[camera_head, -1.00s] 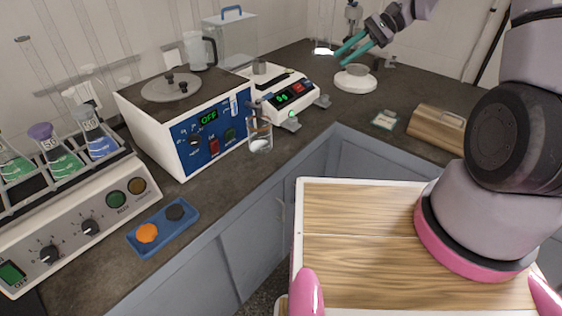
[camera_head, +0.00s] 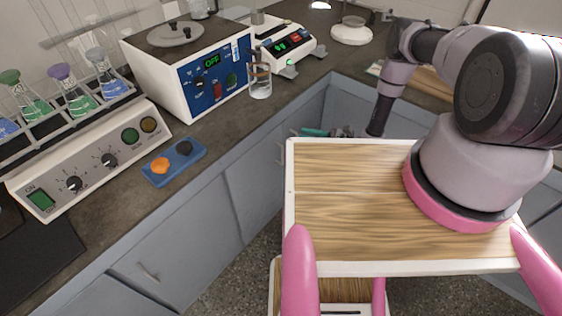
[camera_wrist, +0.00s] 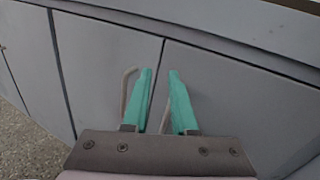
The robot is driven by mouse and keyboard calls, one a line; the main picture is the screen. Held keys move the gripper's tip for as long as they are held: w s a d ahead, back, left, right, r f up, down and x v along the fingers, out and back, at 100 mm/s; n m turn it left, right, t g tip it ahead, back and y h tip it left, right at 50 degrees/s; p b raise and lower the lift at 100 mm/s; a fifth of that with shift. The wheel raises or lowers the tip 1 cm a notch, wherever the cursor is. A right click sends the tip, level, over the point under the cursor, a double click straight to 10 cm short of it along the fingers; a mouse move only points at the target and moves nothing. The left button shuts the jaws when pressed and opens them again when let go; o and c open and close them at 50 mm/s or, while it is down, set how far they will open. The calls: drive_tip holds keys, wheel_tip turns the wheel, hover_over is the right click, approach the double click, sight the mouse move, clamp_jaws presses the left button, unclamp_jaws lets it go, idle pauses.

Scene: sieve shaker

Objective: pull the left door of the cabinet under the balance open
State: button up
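The balance (camera_head: 288,48), white with a lit green display, stands on the dark counter. Grey cabinet doors (camera_head: 255,165) run below the counter edge. In the wrist view, a grey door (camera_wrist: 100,65) with a pale bar handle (camera_wrist: 126,88) near its right edge meets another door (camera_wrist: 215,90) at a dark vertical seam. The door looks shut. In the head view, my gripper (camera_head: 318,132) is mostly hidden behind my wooden top.
Another door with a handle (camera_head: 148,272) is at lower left. Speckled floor (camera_head: 245,270) is free before the cabinets.

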sight(282, 165)
drive_tip(key=s+f+m+t+h, duration=0.2)
drive_tip(key=s+f+m+t, duration=0.15)
drive_tip(key=s+f, duration=0.55)
drive_tip(key=x, duration=1.1)
drive_tip(key=shift+w+d+f, duration=0.15)
drive_tip(key=shift+w+f, duration=0.05)
drive_tip(key=shift+w, duration=0.15)
clamp_jaws()
idle(0.3)
